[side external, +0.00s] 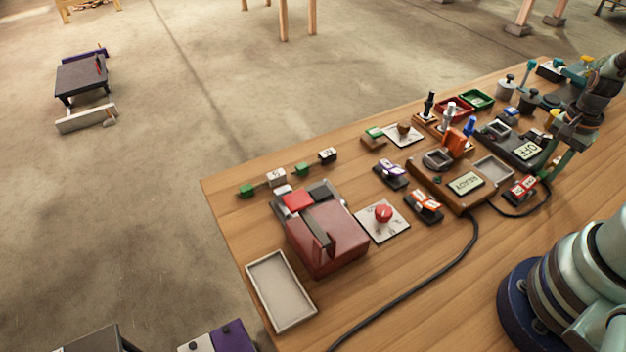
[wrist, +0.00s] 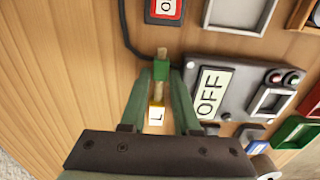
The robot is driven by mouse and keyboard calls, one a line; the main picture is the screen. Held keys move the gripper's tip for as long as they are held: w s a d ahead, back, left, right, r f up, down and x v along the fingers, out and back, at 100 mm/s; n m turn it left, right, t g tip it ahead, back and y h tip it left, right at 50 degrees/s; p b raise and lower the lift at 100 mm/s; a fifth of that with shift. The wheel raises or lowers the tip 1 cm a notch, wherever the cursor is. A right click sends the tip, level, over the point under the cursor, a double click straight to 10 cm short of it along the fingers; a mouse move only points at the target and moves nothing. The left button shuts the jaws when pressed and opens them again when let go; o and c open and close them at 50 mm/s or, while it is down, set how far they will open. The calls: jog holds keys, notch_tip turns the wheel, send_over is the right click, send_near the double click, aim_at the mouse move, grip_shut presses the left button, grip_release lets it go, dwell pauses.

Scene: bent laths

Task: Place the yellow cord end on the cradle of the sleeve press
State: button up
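My gripper (wrist: 161,72) points down at the far right of the bench; it also shows in the side view (side external: 549,172). I cannot tell whether the fingers touch the green block, or whether this is the yellow cord end. A red machine with a dark lever (side external: 328,235) stands at the left; I cannot tell whether it is the sleeve press. No cradle is clearly identifiable.
A grey unit reading "OFF" (wrist: 205,92) lies close right of my fingers. A wooden unit reading "READY" (side external: 465,183) stands mid-bench. A black cable (side external: 420,285) crosses the bench front.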

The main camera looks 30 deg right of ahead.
aim_at(546, 172)
notch_tip(546, 172, up, 12)
jog(key=w+a+r+n+t, duration=0.1)
jog(key=w+a+r+n, duration=0.2)
jog(key=a, duration=0.3)
jog(key=w+a+r+n+t, duration=0.1)
jog(key=w+a+r+n, duration=0.2)
jog(key=a+n, duration=0.2)
jog(key=w+a+r+n+t+h, duration=0.1)
jog(key=w+a+r+n, duration=0.2)
jog(key=a, duration=0.5)
jog(key=shift+w+a+r+n+t, duration=0.25)
jog(key=shift+a+r+n+t, duration=0.2)
jog(key=shift+n, duration=0.35)
jog(key=a+n, duration=0.1)
jog(key=a, duration=0.1)
jog(key=a+r+n+t, duration=0.1)
jog(key=a+n, duration=0.1)
jog(key=a, duration=0.1)
jog(key=s+a+r+n+y, duration=0.1)
jog(key=a+n, duration=0.1)
jog(key=a, duration=0.1)
jog(key=shift+a+r+t, duration=0.2)
jog(key=shift+r+t, duration=0.05)
jog(key=shift+t, duration=0.1)
